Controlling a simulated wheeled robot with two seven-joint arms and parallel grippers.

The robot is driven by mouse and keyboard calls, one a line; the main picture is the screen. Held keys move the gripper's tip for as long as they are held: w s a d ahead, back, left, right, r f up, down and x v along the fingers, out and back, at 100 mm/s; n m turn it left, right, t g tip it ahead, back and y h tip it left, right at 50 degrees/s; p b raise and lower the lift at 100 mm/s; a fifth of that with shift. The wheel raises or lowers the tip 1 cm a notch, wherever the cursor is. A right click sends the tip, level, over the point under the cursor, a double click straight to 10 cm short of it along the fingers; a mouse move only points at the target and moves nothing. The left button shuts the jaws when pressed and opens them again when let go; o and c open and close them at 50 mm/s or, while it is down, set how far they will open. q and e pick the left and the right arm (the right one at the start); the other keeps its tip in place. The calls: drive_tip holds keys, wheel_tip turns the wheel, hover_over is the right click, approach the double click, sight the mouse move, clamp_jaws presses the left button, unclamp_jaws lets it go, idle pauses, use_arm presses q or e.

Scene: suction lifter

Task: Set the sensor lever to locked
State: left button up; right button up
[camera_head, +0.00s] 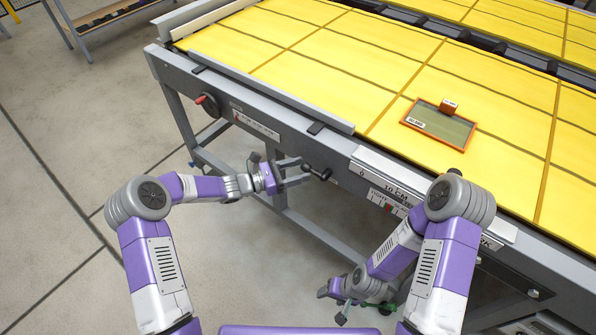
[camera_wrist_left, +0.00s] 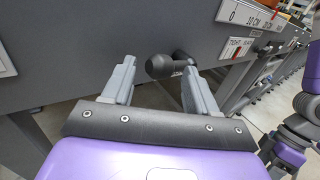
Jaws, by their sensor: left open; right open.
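A dark lever with a rounded black knob sticks out from the grey front rail of the table; I cannot read a lock marking by it. In the wrist view its knob (camera_wrist_left: 160,67) lies between and just beyond my left fingertips, with no clear contact. In the head view the lever (camera_head: 322,173) is just right of my left gripper (camera_head: 303,171), which is open and empty; it also shows in the wrist view (camera_wrist_left: 157,72). My right gripper (camera_head: 331,306) is open, low over the floor, apart from the table.
A red-handled rotary knob (camera_head: 206,102) sits further left on the rail. A scale plate (camera_head: 385,180) and a tight/slack label (camera_head: 384,203) with a red pointer are right of the lever. An orange-framed tray (camera_head: 440,124) lies on the yellow tabletop (camera_head: 330,75). Table legs stand below.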

use_arm(q)
drive_tip(key=shift+d, duration=0.15)
drive_tip(key=shift+c, duration=0.4)
clamp_jaws()
